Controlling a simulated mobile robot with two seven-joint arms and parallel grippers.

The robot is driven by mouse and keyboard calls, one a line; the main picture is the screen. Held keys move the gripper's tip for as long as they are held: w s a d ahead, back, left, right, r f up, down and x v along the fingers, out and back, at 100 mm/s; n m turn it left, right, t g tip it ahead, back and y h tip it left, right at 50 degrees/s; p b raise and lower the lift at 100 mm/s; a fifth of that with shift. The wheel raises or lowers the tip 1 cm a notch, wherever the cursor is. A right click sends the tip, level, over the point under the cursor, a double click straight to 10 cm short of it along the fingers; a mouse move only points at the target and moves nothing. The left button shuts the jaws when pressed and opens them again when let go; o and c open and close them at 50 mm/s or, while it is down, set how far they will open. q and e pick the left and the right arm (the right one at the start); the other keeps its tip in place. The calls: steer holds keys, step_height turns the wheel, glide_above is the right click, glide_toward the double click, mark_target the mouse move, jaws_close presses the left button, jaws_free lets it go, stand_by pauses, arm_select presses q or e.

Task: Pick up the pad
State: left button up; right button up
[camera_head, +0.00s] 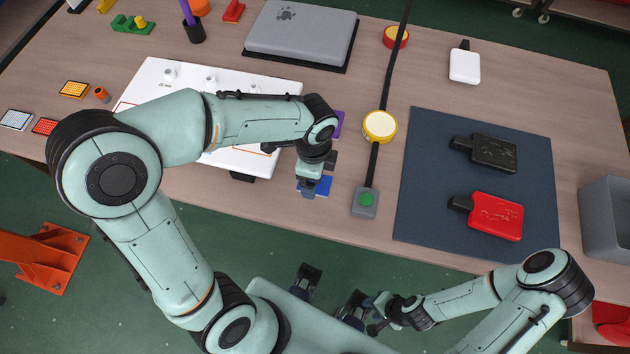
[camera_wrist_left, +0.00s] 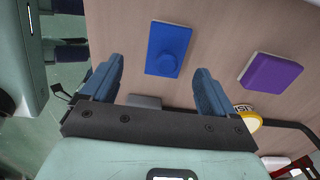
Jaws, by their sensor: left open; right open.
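A blue pad (camera_wrist_left: 168,48) with a round raised knob lies on the wooden table. It shows partly in the head view (camera_head: 322,187) at the table's front edge. A purple pad (camera_wrist_left: 270,76) lies to its right in the wrist view, and its edge shows in the head view (camera_head: 339,122). Which pad is meant cannot be told. My left gripper (camera_wrist_left: 159,66) is open and empty, its fingers pointing toward the blue pad, which appears between them, apart from it. My right gripper (camera_head: 328,291) is open and empty, off the table's front edge.
A white board (camera_head: 150,82) lies behind my left arm. A black strap with a yellow round piece (camera_head: 379,126) and green-button box (camera_head: 365,201) runs right of the pads. A dark mat (camera_head: 425,180) holds black and red boxes. A grey bin (camera_head: 605,215) stands right.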

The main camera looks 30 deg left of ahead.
arm_select(q)
steer(key=f, duration=0.5)
steer(key=shift+w+a+f+b, duration=0.1)
steer(key=shift+w+f+b, duration=0.2)
steer(key=shift+w+b, duration=0.1)
arm_select(e)
steer(key=shift+f, duration=0.35)
arm_select(q)
steer(key=shift+c, duration=0.3)
steer(key=c, duration=1.1)
steer(key=shift+r, duration=0.1)
step_height(320, 180, up, 20)
steer(key=p, duration=0.3)
arm_select(e)
steer(key=r, duration=0.1)
steer(key=w+r, duration=0.1)
steer(key=r, duration=0.1)
steer(key=shift+w+r, duration=0.15)
steer(key=shift+r, duration=0.1)
